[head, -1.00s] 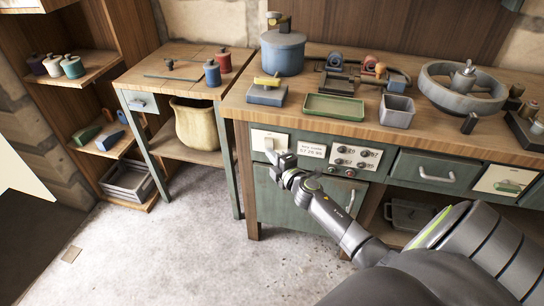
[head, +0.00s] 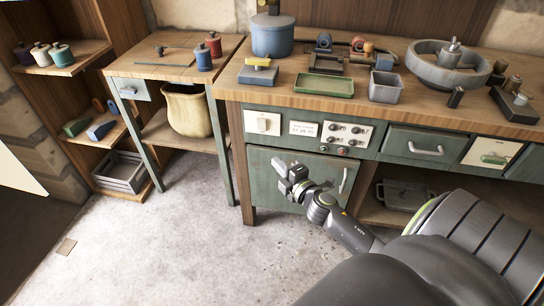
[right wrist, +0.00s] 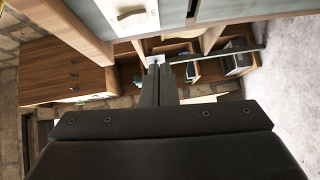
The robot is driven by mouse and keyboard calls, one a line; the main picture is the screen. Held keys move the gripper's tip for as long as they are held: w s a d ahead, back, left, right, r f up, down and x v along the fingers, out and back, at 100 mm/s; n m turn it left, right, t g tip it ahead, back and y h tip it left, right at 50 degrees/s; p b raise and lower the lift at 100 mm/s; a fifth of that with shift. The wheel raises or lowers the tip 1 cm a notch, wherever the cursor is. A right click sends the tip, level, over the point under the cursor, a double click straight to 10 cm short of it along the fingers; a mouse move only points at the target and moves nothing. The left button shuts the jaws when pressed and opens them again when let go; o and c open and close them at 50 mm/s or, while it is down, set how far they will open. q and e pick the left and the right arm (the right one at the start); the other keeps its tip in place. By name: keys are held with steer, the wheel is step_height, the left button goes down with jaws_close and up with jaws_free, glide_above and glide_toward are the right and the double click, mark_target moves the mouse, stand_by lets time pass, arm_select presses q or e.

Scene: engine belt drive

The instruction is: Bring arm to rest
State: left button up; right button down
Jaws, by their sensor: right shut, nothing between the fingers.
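My right gripper (head: 286,174) is in front of the green cabinet door (head: 262,188) under the workbench, below the white switch panel (head: 262,122). It is shut and empty. In the right wrist view my right gripper (right wrist: 158,68) shows its fingers together, with nothing between them. The arm comes in from the lower right of the head view. It stands apart from the switch panel. My left gripper is not in view.
The workbench (head: 230,85) holds a blue pot (head: 273,36), a green tray (head: 324,86), a grey bin (head: 385,87) and a round grey housing (head: 447,66). A side table (head: 150,72) and shelf (head: 88,55) stand left.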

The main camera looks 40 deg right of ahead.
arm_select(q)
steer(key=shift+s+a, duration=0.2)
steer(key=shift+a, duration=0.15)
arm_select(e)
steer(key=shift+s, duration=0.4)
